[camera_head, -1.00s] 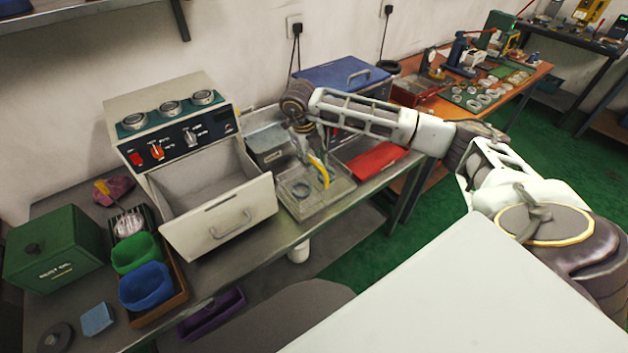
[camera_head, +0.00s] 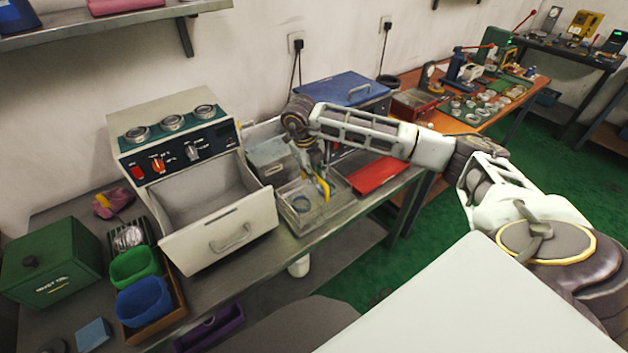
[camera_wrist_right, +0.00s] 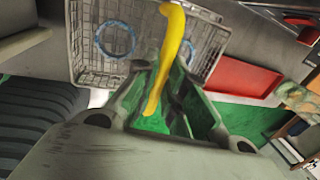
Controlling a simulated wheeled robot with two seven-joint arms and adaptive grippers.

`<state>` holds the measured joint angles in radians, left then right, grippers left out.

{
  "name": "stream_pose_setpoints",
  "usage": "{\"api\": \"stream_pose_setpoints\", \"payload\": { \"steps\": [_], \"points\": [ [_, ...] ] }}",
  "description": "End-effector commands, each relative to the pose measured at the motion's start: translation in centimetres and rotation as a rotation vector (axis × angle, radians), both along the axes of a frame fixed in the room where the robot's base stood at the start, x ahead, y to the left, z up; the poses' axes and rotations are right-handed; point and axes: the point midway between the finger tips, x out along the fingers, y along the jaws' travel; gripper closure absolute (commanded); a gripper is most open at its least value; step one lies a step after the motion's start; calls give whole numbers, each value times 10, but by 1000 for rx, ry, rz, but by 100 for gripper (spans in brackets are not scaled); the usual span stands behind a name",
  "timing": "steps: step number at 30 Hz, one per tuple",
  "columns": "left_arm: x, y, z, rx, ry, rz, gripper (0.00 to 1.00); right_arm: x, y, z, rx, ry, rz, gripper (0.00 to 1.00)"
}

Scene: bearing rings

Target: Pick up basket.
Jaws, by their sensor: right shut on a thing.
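The basket (camera_head: 290,218) is a small grey wire-mesh basket with a yellow handle (camera_head: 323,189). It is at the front edge of the metal bench, right of the open drawer. In the right wrist view the mesh basket (camera_wrist_right: 88,66) holds blue rings (camera_wrist_right: 115,39). My right gripper (camera_head: 318,172) reaches down over the basket from above and is shut on the yellow handle, which also shows in the right wrist view (camera_wrist_right: 170,60). I cannot tell whether the basket touches the bench. My left gripper is not in view.
A grey machine (camera_head: 170,130) with an open drawer (camera_head: 215,225) stands left of the basket. A grey metal box (camera_head: 270,158) is behind it and a red tray (camera_head: 380,175) is to its right. A blue-lidded box (camera_head: 340,88) is at the back. Green and blue bins (camera_head: 143,300) sit at left.

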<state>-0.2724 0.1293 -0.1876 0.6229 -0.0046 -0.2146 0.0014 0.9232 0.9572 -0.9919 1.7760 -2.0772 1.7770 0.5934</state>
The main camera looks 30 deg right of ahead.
Motion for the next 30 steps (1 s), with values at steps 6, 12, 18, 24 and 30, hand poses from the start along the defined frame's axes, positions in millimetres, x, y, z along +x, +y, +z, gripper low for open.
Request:
{"api": "stream_pose_setpoints", "payload": {
  "steps": [6, 12, 18, 24, 30],
  "points": [
    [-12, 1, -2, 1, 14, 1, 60, 1, 0, 15, 0, -5, 0, 100],
    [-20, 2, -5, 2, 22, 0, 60, 1, 0, 40, 0, -6, -1, 100],
    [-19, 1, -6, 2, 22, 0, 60, 1, 0, 69, 0, -6, 0, 100],
    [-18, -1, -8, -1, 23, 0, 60, 1, 0, 90, 0, -5, 0, 100],
    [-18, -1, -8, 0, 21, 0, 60, 1, 0, 100, 0, -3, 1, 100]
  ]
}}
